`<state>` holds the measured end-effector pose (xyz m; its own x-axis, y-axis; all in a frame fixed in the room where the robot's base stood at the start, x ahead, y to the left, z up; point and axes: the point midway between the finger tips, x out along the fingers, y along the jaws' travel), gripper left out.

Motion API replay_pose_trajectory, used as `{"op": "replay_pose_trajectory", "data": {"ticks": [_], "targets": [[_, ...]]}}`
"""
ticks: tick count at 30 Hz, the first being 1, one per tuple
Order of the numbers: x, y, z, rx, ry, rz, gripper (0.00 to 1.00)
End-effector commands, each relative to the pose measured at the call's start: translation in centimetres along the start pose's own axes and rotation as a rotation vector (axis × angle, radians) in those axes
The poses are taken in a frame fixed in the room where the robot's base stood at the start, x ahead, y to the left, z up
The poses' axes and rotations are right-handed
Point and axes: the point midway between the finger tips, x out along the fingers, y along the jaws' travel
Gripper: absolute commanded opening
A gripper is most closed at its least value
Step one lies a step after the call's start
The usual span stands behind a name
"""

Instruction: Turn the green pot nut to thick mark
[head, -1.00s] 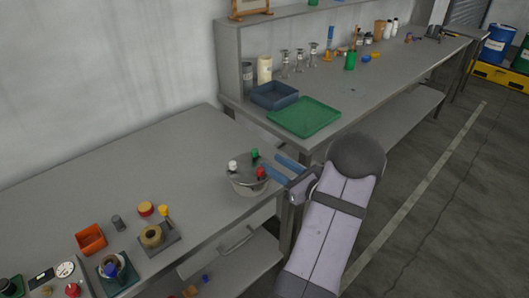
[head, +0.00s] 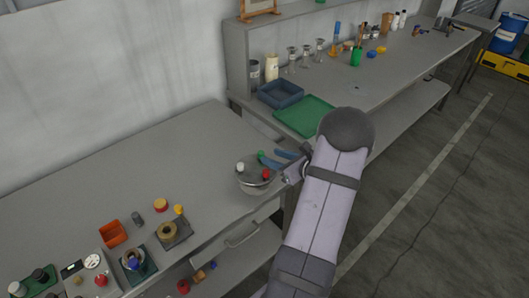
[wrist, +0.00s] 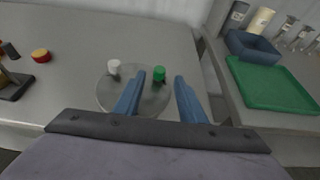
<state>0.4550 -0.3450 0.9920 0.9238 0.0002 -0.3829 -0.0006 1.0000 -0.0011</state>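The round grey pot (head: 252,187) stands near the front right corner of the near bench. Its lid (wrist: 133,98) carries a white nut (head: 240,167), a green nut (head: 261,154) and a red nut (head: 265,174). In the wrist view the green nut (wrist: 159,73) appears in line with the gap between my blue fingertips, and the white nut (wrist: 114,66) is to the left. The red nut is hidden there. My gripper (head: 272,158) is open, right beside the green nut. Whether the fingers touch it I cannot tell. No thick mark can be made out.
A green tray (head: 305,116) and a blue bin (head: 281,94) lie on the far bench, right of the pot. An orange bin (head: 113,233) and several small parts stand on the near bench at left. The bench behind the pot is clear.

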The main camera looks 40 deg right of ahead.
Motion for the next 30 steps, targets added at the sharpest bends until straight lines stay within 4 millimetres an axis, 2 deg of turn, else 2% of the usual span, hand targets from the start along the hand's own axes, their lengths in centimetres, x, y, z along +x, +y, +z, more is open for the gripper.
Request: {"op": "replay_pose_trajectory", "data": {"ticks": [6,12,18,25,26,30], "targets": [[2.8,0.2,0.2,0.001,0.001,0.004,0.37],[4.8,0.1,0.1,0.000,0.000,0.002,0.37],[5.6,0.0,0.1,0.000,0.000,0.000,0.37],[5.6,0.0,0.0,0.000,0.000,0.000,0.37],[5.6,0.0,0.0,0.000,0.000,0.000,0.32],[5.6,0.1,0.0,0.001,0.000,0.000,0.00]]}}
